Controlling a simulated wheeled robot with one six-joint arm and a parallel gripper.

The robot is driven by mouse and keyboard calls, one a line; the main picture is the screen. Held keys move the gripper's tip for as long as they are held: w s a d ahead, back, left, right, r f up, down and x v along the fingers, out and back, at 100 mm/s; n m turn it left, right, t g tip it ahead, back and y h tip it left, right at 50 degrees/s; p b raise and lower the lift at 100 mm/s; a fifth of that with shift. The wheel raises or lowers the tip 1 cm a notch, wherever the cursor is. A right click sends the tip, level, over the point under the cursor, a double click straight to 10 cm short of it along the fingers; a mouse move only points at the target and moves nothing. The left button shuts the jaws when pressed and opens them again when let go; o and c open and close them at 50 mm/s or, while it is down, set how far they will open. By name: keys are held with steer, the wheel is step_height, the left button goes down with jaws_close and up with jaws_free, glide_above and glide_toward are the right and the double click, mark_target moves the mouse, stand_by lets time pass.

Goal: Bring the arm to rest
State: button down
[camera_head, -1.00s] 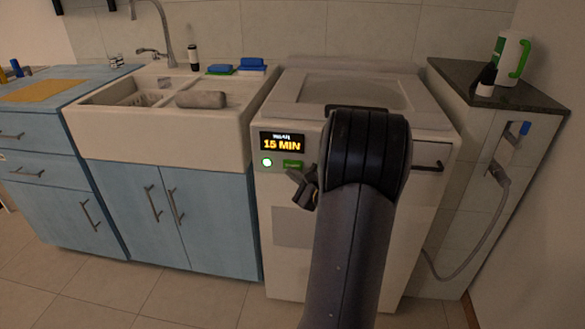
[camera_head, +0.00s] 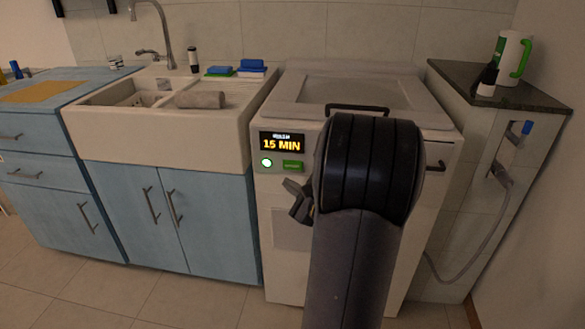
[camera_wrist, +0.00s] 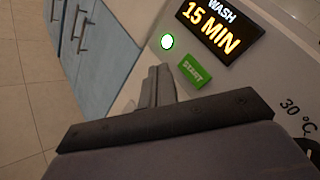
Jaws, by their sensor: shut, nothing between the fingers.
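My gripper (camera_head: 297,200) shows left of my forearm in the head view, in front of the white washing machine (camera_head: 285,283). In the wrist view my gripper (camera_wrist: 157,85) is shut and empty, its fingers together below the green START button (camera_wrist: 195,70). The washer's display (camera_wrist: 213,28) reads WASH 15 MIN, and a round light (camera_wrist: 167,42) glows white-green beside it. The display (camera_head: 282,142) also shows in the head view. My arm hides much of the washer's front. I cannot tell the exact gap between fingers and panel.
A white sink (camera_head: 150,140) on blue cabinets (camera_head: 215,225) stands left of the washer. A dark-topped counter (camera_head: 540,98) with a white and green jug (camera_head: 513,58) is at the right. A grey hose (camera_head: 490,230) hangs there. The tiled floor (camera_head: 110,295) in front looks clear.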

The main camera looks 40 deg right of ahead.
stand_by(0.5)
steer(key=p, duration=0.2)
steer(key=w+d+p, duration=0.1)
steer(key=shift+w+d+r+p, duration=0.15)
steer(key=shift+d+r+p, duration=0.1)
steer(key=shift+p, duration=0.1)
steer(key=shift+p, duration=0.45)
steer(key=shift+s+a+f+b, duration=0.15)
steer(key=shift+s+a+b, duration=0.4)
steer(key=shift+s+a, duration=0.5)
steer(key=shift+s+a+f+b, duration=0.1)
steer(key=shift+s+a+b, duration=0.45)
steer(key=shift+s+a, duration=0.45)
steer(key=shift+w+a, duration=0.1)
steer(key=shift+w, duration=0.1)
